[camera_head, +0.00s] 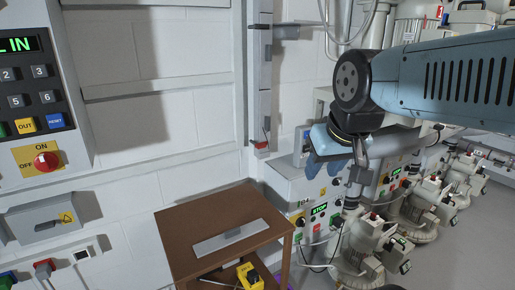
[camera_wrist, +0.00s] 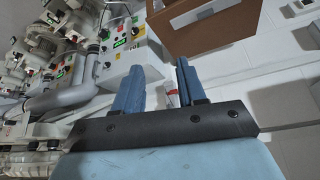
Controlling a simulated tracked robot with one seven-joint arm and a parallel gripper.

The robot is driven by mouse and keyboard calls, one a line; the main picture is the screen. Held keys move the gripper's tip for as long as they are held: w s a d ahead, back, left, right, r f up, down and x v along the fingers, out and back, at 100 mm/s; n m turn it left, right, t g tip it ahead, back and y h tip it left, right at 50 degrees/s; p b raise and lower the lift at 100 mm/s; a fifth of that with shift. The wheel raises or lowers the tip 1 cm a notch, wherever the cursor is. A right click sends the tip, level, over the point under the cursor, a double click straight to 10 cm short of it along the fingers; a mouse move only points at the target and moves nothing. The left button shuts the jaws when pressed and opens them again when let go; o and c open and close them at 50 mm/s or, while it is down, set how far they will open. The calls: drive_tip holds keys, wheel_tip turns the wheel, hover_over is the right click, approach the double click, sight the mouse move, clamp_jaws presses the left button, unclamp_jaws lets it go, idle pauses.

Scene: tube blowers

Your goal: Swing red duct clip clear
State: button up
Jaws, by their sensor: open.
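The red clip (camera_head: 262,144) is small and sits at the lower end of the grey vertical duct (camera_head: 264,80) on the white wall in the head view. In the wrist view a small red and white piece (camera_wrist: 172,91), likely the same clip, shows beyond the gap between the fingers, close to the right finger. My gripper (camera_head: 325,168) has blue fingers and hangs to the right of the clip and slightly lower, apart from it in the picture. In the wrist view my gripper (camera_wrist: 159,66) is open, with nothing between its fingers. The clip's exact position is too small to tell.
A brown table (camera_head: 190,228) with a grey plate on top stands below, left of my gripper. White control boxes (camera_head: 300,205) and several pale blowers (camera_head: 365,245) fill the right. A keypad panel (camera_head: 40,100) is on the left wall. The wall between is mostly bare.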

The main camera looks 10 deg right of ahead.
drive_tip(key=m+t+y, duration=0.6)
drive_tip(key=m+t, duration=0.6)
drive_tip(key=m, duration=0.2)
approach(262, 147)
drive_tip(key=x, duration=0.9)
drive_tip(key=shift+w, duration=0.2)
clamp_jaws()
